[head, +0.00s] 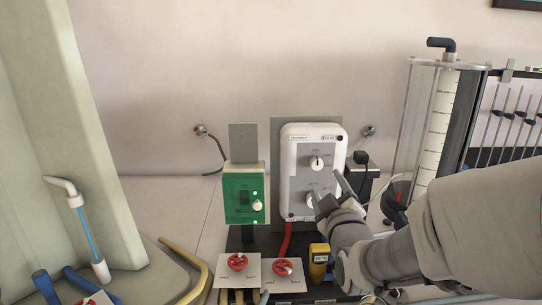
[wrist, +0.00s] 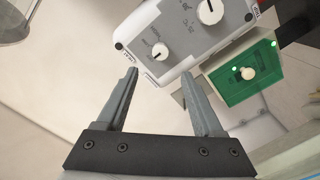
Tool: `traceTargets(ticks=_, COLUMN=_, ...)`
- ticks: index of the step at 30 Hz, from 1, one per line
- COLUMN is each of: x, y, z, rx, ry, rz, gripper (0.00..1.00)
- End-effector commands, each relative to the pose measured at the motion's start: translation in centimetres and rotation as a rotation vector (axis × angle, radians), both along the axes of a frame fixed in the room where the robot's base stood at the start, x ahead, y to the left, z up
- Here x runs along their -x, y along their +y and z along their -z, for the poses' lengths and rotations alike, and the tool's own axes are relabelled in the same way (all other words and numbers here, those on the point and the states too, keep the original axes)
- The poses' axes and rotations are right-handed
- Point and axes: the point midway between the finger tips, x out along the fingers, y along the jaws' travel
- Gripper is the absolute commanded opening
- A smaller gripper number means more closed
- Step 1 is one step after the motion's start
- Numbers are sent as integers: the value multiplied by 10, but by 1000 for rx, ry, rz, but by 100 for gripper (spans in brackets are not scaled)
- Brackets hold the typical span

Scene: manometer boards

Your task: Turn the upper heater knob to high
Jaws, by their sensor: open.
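The heater is a white box (head: 287,175) with a grey panel, standing upright near the wall. Its upper heater knob (head: 317,163) is white and round with a dark pointer mark. It also shows in the wrist view (wrist: 160,52); its exact setting is too small to read. A lower knob (head: 312,200) sits below it and looks larger in the wrist view (wrist: 210,11). My gripper (head: 325,182) is open and empty, in front of the heater at its lower right. In the wrist view the upper knob lies just beyond the gap between the fingertips (wrist: 160,72), apart from them.
A green switch box (head: 243,194) with a pale knob stands close left of the heater. Two red valve handles (head: 237,262) (head: 282,267) and a yellow device (head: 319,263) are below. A black plug (head: 361,158) is at the heater's right. A clear cylinder (head: 435,120) stands farther right.

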Motion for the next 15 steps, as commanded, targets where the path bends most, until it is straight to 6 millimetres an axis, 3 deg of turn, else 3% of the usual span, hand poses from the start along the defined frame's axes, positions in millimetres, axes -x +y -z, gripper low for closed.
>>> traceTargets(ticks=5, x=-18, y=0, z=-1, rx=0, ry=5, rz=1, gripper=69)
traceTargets(ticks=15, x=-74, y=0, z=1, rx=-1, ry=2, rz=1, gripper=69)
